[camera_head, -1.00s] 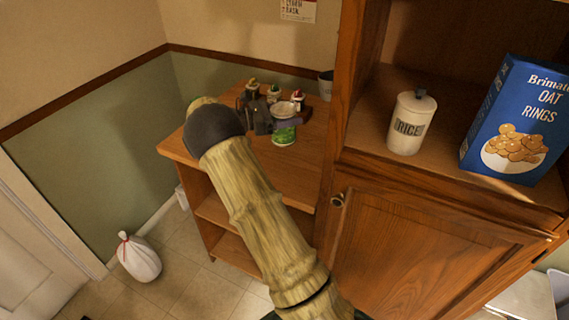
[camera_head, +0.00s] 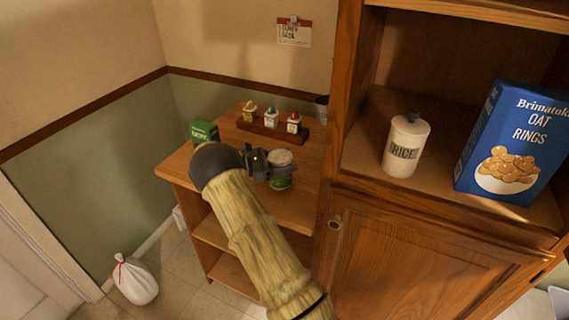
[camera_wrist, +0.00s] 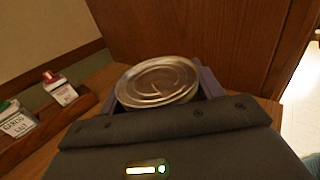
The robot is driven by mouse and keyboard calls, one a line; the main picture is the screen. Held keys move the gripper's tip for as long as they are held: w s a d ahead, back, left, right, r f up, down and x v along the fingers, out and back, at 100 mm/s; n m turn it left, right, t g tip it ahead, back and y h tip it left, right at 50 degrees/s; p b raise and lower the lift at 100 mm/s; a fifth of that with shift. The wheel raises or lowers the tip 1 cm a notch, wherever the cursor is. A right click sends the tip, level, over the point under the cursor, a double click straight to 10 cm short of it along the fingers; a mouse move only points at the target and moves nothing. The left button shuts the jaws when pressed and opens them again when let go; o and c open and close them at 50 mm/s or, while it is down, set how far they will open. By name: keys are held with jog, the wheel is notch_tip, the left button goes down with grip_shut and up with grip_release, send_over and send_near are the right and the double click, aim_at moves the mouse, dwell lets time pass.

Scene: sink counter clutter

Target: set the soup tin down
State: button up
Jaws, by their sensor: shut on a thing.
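The soup tin (camera_head: 281,170) is a small can with a pale metal lid and a green label. My gripper (camera_head: 268,170) is shut on it, over the wooden counter (camera_head: 296,206) near the tall cabinet. In the wrist view the tin's round lid (camera_wrist: 158,80) shows upright between the gripper's fingers (camera_wrist: 157,90). The tin's base is partly hidden, and I cannot tell whether it touches the counter.
A rack (camera_head: 268,131) with several small jars stands behind the tin. A green box (camera_head: 203,133) stands on the counter's left side. The tall cabinet (camera_head: 345,120) borders the counter on the right. A rice canister (camera_head: 404,147) and blue cereal box (camera_head: 514,145) stand on its shelf.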

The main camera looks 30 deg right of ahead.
jog(key=shift+f, duration=0.6)
jog(key=shift+f, duration=0.1)
jog(key=o, duration=1.3)
jog(key=shift+f, duration=0.1)
jog(key=a, duration=0.4)
jog(key=w+a+b, duration=0.1)
jog(key=a, duration=0.2)
jog(key=w+a+b, duration=0.1)
jog(key=a, duration=0.3)
jog(key=shift+w+a, duration=0.2)
jog(key=shift+a, duration=0.15)
